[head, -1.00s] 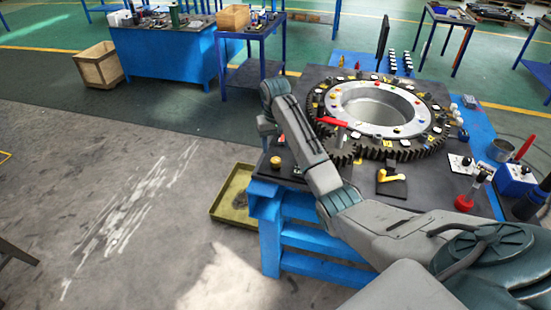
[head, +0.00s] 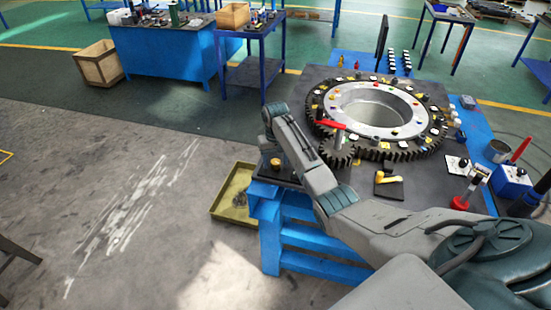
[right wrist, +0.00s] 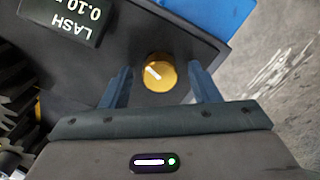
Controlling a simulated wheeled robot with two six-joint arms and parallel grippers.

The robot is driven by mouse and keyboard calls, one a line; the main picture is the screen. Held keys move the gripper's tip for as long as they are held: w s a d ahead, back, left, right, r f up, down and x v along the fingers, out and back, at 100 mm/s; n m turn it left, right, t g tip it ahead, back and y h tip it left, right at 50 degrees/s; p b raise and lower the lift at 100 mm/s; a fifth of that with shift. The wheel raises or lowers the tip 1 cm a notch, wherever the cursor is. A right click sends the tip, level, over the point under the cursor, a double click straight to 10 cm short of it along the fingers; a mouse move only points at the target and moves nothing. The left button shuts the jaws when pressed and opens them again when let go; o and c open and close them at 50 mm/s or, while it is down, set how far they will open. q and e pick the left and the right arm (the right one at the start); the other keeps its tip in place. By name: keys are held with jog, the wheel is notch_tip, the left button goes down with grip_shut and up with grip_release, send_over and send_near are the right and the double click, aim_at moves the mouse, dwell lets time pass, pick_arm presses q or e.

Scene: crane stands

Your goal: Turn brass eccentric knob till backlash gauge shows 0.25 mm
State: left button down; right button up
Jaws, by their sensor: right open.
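The brass knob (right wrist: 160,72) is round with a white pointer line, on a dark plate near the bench corner. It also shows in the head view (head: 275,162), in front of my right arm's end. My right gripper (right wrist: 160,67) is open, with its two blue-grey fingers on either side of the knob and visible gaps to it. The backlash gauge (right wrist: 72,18) is a dark display at the upper left of the wrist view. It appears upside down, reads "LASH" and 0.10, and is partly cut off. My left gripper is not in view.
A large toothed ring (head: 425,150) stands on the bench, with a smaller gear (head: 338,160) beside it. A yellow-green tray (head: 232,208) lies on the floor left of the bench.

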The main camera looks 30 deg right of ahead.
jog(key=shift+f, duration=0.1)
jog(key=c, duration=1)
jog(key=shift+o, duration=0.2)
jog(key=m+p, duration=0.2)
jog(key=p, duration=0.1)
jog(key=shift+r+m, duration=0.3)
jog(key=shift+m, duration=0.1)
jog(key=m+p, duration=0.3)
jog(key=shift+m, duration=0.3)
jog(key=m+p, duration=0.1)
jog(key=m, duration=0.1)
jog(key=shift+f+m, duration=0.1)
jog(key=shift+m, duration=1.4)
jog(key=shift+w+m, duration=0.1)
jog(key=shift+m, duration=0.2)
